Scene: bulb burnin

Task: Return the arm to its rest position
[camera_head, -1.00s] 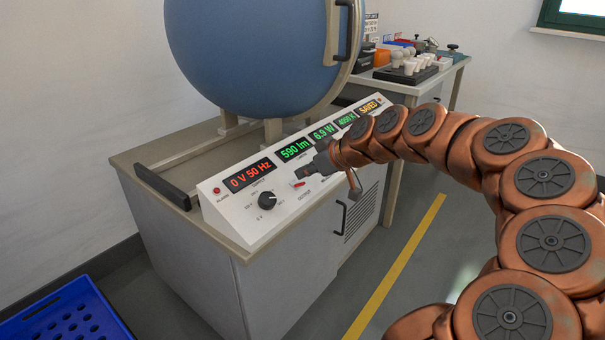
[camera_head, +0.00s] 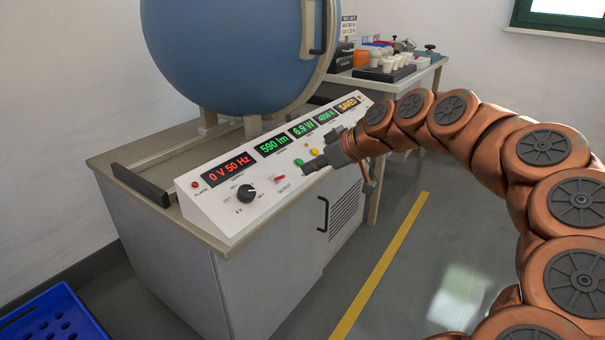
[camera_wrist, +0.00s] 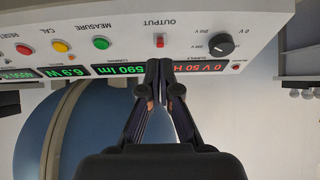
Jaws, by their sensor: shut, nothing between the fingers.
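My copper-coloured arm (camera_head: 470,122) reaches in from the right in the head view. My gripper (camera_head: 308,168) is at its end, in front of the sloped control panel (camera_head: 215,212), apart from it as far as I can tell. In the wrist view my gripper (camera_wrist: 158,72) has its two dark fingers together with nothing between them. The panel appears upside down there, with the red OUTPUT switch (camera_wrist: 160,41), the black supply knob (camera_wrist: 221,44) and the green MEASURE button (camera_wrist: 101,43). The displays read 0 V 50 Hz, 590 lm, 6.9 W and SAVED.
The big blue sphere (camera_head: 235,55) stands behind the panel on the cabinet (camera_head: 175,265). A side table with a black tray (camera_head: 372,72) of white bulbs is at the back right. A blue crate (camera_head: 55,318) lies bottom left. The floor right of the yellow line (camera_head: 385,260) looks open.

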